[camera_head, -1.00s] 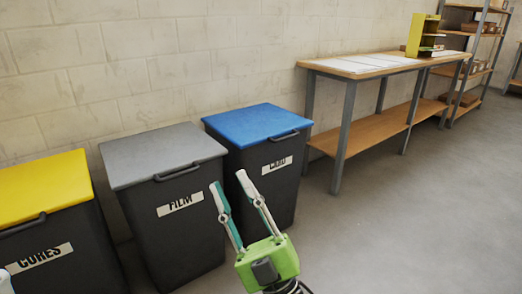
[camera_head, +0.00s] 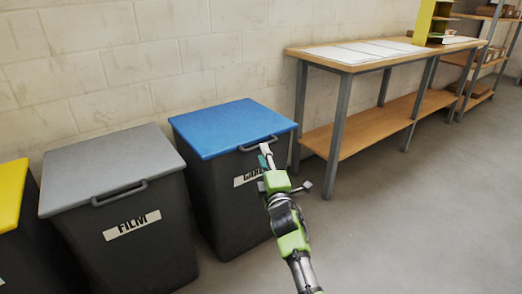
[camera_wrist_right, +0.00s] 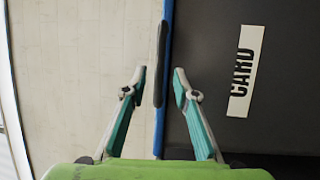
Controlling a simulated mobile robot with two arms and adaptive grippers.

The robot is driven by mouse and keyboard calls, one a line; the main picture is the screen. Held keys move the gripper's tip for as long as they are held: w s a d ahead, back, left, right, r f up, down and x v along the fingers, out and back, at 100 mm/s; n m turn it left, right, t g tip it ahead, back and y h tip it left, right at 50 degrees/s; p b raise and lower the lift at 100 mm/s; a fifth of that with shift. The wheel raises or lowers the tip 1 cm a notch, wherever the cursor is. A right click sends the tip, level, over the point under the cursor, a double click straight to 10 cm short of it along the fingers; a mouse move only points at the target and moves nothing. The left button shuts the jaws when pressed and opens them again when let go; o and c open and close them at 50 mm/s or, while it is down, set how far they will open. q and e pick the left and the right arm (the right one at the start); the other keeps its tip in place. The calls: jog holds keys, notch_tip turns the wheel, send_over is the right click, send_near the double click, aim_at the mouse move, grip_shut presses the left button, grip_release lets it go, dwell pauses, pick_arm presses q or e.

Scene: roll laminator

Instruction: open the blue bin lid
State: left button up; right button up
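The blue lid (camera_head: 228,124) lies closed on the dark bin (camera_head: 215,205) labelled CARD. It has a dark bar handle (camera_head: 252,145) along its front edge. My right gripper (camera_head: 266,156) is at the front of this bin, close to the handle. In the right wrist view the gripper (camera_wrist_right: 159,73) is open, with the handle (camera_wrist_right: 161,60) between its two fingertips and a gap on each side. The blue lid edge (camera_wrist_right: 158,135) shows behind the handle as a thin strip. My left gripper is out of view.
A grey-lidded bin (camera_head: 110,170) labelled FILM stands to the left, and a yellow-lidded bin (camera_head: 10,195) is at the left edge. A wooden workbench (camera_head: 330,56) stands to the right along the wall. The floor (camera_head: 400,220) at right front is clear.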

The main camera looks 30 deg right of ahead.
jog(key=shift+b+x, duration=0.65)
jog(key=shift+x, duration=2)
grip_shut()
